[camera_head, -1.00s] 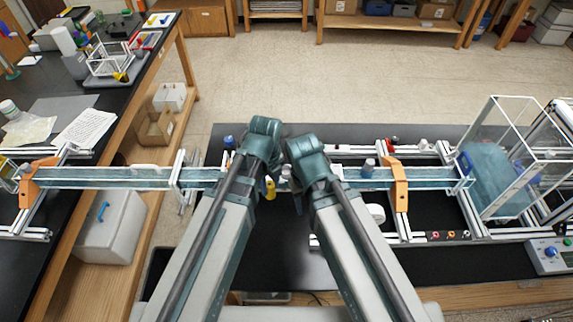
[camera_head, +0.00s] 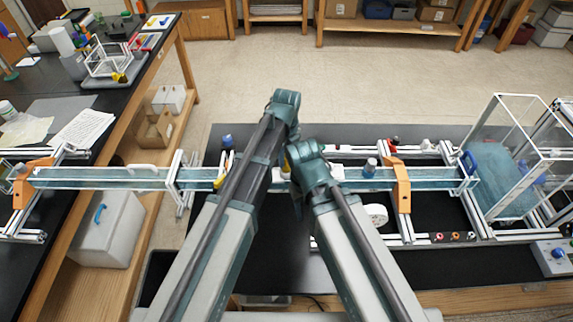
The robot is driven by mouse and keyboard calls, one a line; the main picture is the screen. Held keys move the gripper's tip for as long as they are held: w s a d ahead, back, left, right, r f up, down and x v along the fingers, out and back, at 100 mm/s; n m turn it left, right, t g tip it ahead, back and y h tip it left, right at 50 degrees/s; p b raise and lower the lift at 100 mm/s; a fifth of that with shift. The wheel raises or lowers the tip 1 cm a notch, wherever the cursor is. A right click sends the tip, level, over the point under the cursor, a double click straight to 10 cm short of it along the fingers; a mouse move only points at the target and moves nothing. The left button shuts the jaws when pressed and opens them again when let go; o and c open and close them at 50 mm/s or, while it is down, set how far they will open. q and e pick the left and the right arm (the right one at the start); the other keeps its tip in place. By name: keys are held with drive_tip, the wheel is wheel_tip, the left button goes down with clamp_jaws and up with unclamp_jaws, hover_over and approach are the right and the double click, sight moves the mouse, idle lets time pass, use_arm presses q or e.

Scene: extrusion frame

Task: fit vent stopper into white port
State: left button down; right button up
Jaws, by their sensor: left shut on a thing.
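My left gripper (camera_head: 287,165) is largely hidden behind my own arm and wrist, over the long clear channel (camera_head: 120,178). It is shut on a small yellow piece, which seems to be the vent stopper (camera_head: 288,162); only a sliver shows. My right gripper (camera_head: 300,197) hangs below its teal wrist, just right of the left one, and its fingers are hidden. Whitish parts (camera_head: 335,171) lie by the channel to its right. I cannot tell which of them is the white port.
Orange clamps (camera_head: 402,185) straddle the channel. A white-framed tank (camera_head: 505,190) stands at the right. A white roll (camera_head: 376,215) lies in front of the channel. The black bench (camera_head: 280,270) is mostly bare at the front.

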sight(286, 157)
use_arm(q)
drive_tip(key=shift+f+b, duration=0.45)
drive_tip(key=shift+f, duration=0.5)
use_arm(e)
wheel_tip(286, 157, down, 2)
use_arm(q)
drive_tip(key=shift+f, duration=0.15)
drive_tip(key=c, duration=0.5)
unclamp_jaws()
use_arm(e)
drive_tip(key=shift+f, duration=0.1)
use_arm(q)
wheel_tip(286, 157, up, 12)
drive_tip(key=p, duration=1.2)
drive_tip(key=shift+r, duration=0.25)
use_arm(e)
wheel_tip(286, 157, up, 12)
use_arm(q)
drive_tip(key=shift+f, duration=0.1)
